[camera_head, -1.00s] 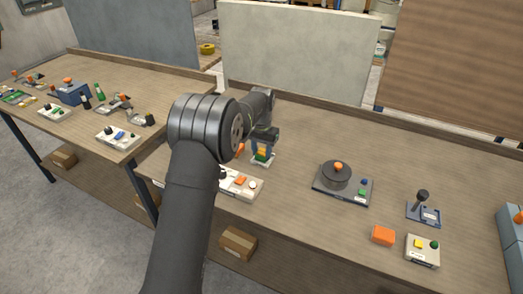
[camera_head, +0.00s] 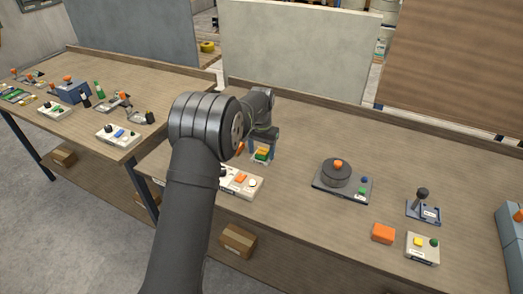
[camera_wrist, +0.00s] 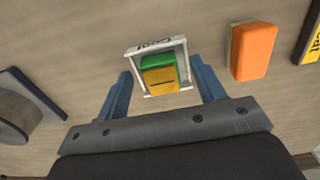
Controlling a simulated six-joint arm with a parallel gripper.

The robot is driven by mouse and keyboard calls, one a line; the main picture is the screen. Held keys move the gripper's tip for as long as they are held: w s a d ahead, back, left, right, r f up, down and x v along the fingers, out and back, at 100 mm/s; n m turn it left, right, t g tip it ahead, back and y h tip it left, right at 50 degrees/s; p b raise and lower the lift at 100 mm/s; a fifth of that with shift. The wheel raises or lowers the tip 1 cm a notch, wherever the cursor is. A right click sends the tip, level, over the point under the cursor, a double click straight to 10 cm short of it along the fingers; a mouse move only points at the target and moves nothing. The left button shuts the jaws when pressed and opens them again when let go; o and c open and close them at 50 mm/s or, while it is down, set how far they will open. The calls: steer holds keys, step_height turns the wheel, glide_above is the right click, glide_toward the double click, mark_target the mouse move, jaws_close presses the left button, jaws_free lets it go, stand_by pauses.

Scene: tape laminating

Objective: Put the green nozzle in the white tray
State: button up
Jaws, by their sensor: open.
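The white tray (camera_wrist: 134,62) is small and square with dark lettering on its rim. It lies on the bench, and also shows in the head view (camera_head: 270,160). A green piece (camera_wrist: 156,61), which I take for the green nozzle, sits inside the tray's rim in the wrist view. A yellow part (camera_wrist: 160,79) is against it; I cannot tell whether they are one piece. My gripper (camera_wrist: 160,70) is open, with one blue finger on each side of the tray and a gap to the green and yellow pieces. The nozzle's underside is hidden.
An orange block (camera_wrist: 252,51) lies right of the tray in the wrist view. A white panel with buttons (camera_head: 246,190) is in front. A round dark device on a plate (camera_head: 340,183) stands to the right, with free bench between.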

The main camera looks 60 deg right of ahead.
step_height(320, 180, up, 18)
steer(key=shift+f, duration=0.25)
steer(key=shift+f, duration=0.1)
step_height(320, 180, down, 17)
steer(key=shift+f, duration=0.2)
stand_by(0.7)
steer(key=shift+r, duration=0.15)
